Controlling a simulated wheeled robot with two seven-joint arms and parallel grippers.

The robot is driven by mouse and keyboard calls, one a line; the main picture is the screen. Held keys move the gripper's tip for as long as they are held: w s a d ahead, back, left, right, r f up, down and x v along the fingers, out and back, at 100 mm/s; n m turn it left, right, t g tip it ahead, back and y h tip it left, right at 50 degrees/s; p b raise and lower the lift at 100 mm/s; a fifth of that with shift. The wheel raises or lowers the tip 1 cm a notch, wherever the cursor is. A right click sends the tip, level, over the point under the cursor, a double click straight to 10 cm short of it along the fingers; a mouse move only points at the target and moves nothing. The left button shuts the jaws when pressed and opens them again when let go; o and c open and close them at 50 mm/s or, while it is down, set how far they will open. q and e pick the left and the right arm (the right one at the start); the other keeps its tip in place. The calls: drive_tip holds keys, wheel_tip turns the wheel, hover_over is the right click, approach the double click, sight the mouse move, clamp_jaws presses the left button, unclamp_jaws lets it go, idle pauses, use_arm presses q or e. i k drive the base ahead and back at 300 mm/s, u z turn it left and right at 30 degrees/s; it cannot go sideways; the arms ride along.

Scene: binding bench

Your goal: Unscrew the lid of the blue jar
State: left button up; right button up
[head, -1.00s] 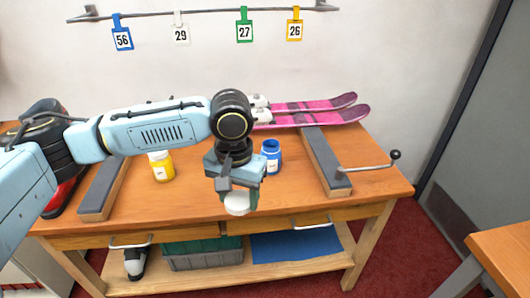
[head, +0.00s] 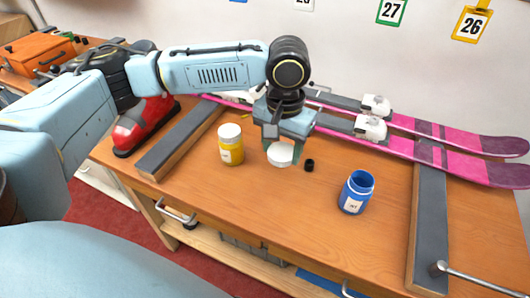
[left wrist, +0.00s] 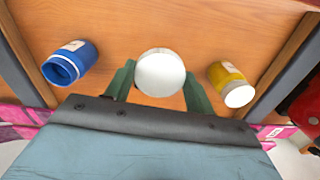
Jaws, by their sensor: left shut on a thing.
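The blue jar (head: 355,194) stands upright and open on the bench, with no lid on it. It also shows in the left wrist view (left wrist: 72,62), at the left. My left gripper (head: 282,151) is shut on a white lid (head: 279,156), which shows round between the fingers in the left wrist view (left wrist: 160,73). The gripper is apart from the blue jar, to its left. I cannot tell whether the lid touches the bench top. My right gripper is not in view.
A yellow jar (head: 231,151) with a white lid stands left of my gripper. A small black object (head: 309,165) lies just right of the lid. Pink skis (head: 455,156) lie along the back. Grey-topped blocks (head: 428,225) flank the work area. The bench front is clear.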

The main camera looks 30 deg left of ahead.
sight(357, 192)
drive_tip(key=u, duration=0.15)
drive_tip(key=i, duration=0.2)
drive_tip(key=z, duration=1)
drive_tip(key=k, duration=1.8)
drive_tip(key=u, duration=0.55)
drive_tip(key=i, duration=1.7)
